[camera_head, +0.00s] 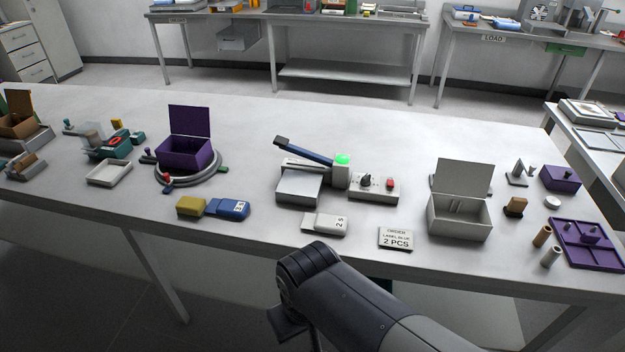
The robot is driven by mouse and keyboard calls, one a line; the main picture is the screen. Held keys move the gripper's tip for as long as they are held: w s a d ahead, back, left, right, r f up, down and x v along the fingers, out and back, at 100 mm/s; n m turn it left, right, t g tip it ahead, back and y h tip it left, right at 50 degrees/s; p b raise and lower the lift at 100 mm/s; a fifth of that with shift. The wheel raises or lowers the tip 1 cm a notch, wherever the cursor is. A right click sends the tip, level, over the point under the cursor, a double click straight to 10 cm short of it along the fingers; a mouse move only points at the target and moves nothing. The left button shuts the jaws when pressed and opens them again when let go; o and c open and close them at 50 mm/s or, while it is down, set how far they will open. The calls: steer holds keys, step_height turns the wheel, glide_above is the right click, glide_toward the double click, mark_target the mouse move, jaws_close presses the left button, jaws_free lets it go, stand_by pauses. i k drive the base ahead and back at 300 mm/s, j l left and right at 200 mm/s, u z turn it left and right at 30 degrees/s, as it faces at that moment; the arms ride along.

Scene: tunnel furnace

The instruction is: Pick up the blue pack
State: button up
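The blue pack (232,209) lies flat on the white table near its front edge, left of centre. It has a white label with dark print too small to read surely. Its left end meets or nearly meets a yellow pack (191,206). My arm rises from the bottom of the view, in front of the table and to the right of the blue pack. My gripper cannot be made out; only arm links and a dark part below them show. Nothing covers the blue pack.
A white pack (325,223), an order sign (396,239) reading 2 PCS and a sealer-like device (299,187) with a green light lie to the right. An open purple box (185,153) stands behind on a round base. The table between the blue pack and the front edge is clear.

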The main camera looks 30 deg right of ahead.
mark_target(236, 208)
steer(key=i+j+z, duration=0.65)
steer(key=j+z, duration=0.2)
steer(key=j, duration=0.15)
